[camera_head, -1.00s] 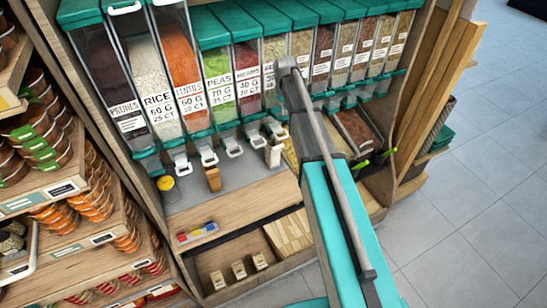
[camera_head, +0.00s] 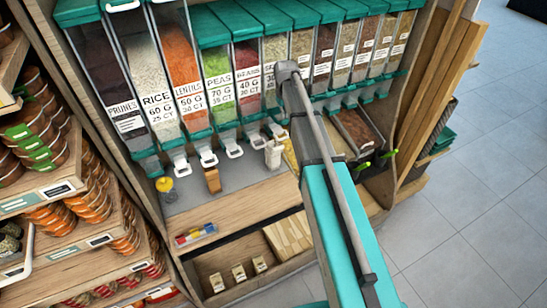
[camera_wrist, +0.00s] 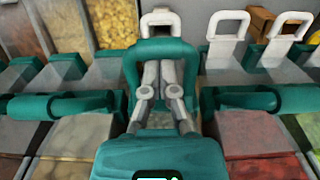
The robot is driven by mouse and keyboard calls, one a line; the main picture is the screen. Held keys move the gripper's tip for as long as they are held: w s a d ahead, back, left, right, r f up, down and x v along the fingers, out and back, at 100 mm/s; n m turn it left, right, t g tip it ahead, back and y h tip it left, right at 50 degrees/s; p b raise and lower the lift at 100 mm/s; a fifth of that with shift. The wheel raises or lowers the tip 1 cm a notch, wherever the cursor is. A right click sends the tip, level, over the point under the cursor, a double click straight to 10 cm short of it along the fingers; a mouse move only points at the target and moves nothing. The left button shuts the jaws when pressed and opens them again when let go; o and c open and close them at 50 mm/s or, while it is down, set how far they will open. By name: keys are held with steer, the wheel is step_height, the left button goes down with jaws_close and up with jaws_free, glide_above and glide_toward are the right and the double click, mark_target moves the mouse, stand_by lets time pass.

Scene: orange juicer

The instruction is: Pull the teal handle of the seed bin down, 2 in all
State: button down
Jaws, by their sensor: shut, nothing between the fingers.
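In the wrist view a teal looped handle (camera_wrist: 160,47) stands in the middle, with a white loop behind it. My gripper (camera_wrist: 165,72) is shut and empty, its grey fingers close together inside the outline of the teal loop. I cannot tell whether they touch it. In the head view my arm covers part of the bin row, and my fingers cannot be made out there. The front of the bin at the teal handle is mostly hidden by my gripper in the wrist view.
White looped handles (camera_wrist: 226,27) stand to the right in the wrist view. In the head view a row of clear bins with teal lids (camera_head: 212,32) stands above a grey counter (camera_head: 237,178). A stocked shelf (camera_head: 60,190) is at the left, with open floor (camera_head: 460,210) at the right.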

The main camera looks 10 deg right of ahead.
steer(key=shift+s+d+r, duration=0.15)
steer(key=shift+s, duration=0.2)
step_height(320, 180, up, 6)
steer(key=p, duration=0.6)
steer(key=shift+s+r, duration=0.15)
steer(key=shift+r, duration=0.05)
steer(key=shift+r+p, duration=0.2)
steer(key=shift+p, duration=0.1)
steer(key=shift+w+r+p, duration=0.45)
steer(key=shift+p, duration=0.1)
steer(key=shift+w, duration=0.1)
steer(key=shift+f, duration=0.2)
